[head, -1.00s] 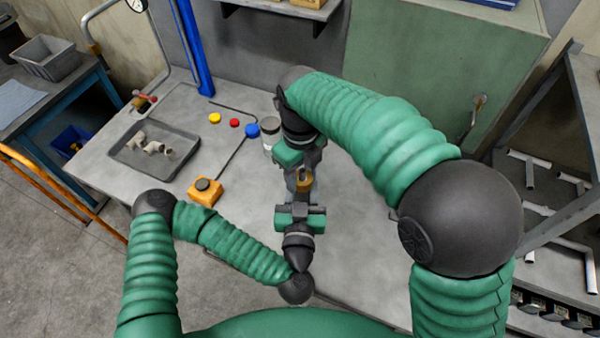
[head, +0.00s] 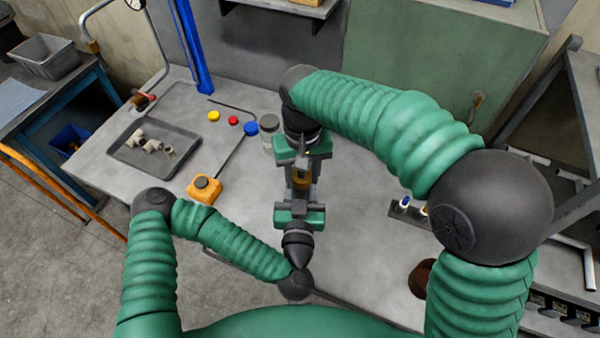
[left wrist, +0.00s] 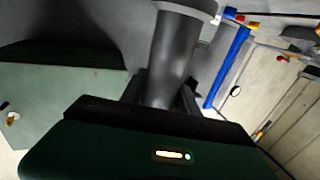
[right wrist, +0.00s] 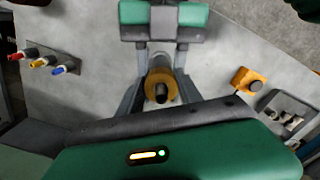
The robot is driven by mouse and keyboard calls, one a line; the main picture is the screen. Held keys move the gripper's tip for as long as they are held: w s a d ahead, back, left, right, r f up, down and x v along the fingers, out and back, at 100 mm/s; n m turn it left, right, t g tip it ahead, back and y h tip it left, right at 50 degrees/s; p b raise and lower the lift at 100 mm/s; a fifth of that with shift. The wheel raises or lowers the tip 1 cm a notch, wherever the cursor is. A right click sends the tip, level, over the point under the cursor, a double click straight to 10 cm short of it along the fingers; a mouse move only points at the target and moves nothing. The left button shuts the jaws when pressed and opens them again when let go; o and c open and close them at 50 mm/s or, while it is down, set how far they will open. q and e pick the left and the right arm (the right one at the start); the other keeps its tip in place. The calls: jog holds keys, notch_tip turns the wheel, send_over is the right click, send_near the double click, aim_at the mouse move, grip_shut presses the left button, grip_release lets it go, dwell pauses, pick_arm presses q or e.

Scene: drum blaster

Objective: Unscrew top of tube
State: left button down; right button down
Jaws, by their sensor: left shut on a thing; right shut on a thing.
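The tube (left wrist: 172,55) is a dark grey cylinder. In the left wrist view it rises from between the jaws of my left gripper (head: 300,198), which is shut on it. The tube's top (right wrist: 160,86) is a brass-coloured round piece with a dark centre, seen in the right wrist view between the fingers of my right gripper (head: 302,172). My right gripper is shut on this top. In the head view the brass piece (head: 302,181) shows small between the two facing grippers. The fingers partly hide the joint between tube and top, so I cannot tell how far it is unscrewed.
A grey tray (head: 128,157) with pale fittings and an orange box (head: 204,190) stand on the table's left. Red, yellow and blue buttons (head: 233,120) and a jar (head: 269,135) are behind. A small rack (head: 395,214) and a brown round thing (head: 421,279) are at right.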

jog(key=n, duration=0.6)
jog(key=shift+w+d+n, duration=0.2)
jog(key=shift+w+n, duration=0.1)
jog(key=shift+w, duration=0.05)
jog(key=n, duration=0.6)
jog(key=shift+w+n, duration=0.2)
jog(key=shift+n, duration=0.2)
jog(key=n, duration=0.6)
jog(key=shift+w+a+r, duration=0.1)
jog(key=shift+w, duration=0.05)
jog(key=n, duration=0.5)
jog(key=shift+a+r, duration=0.1)
jog(key=shift+a, duration=0.05)
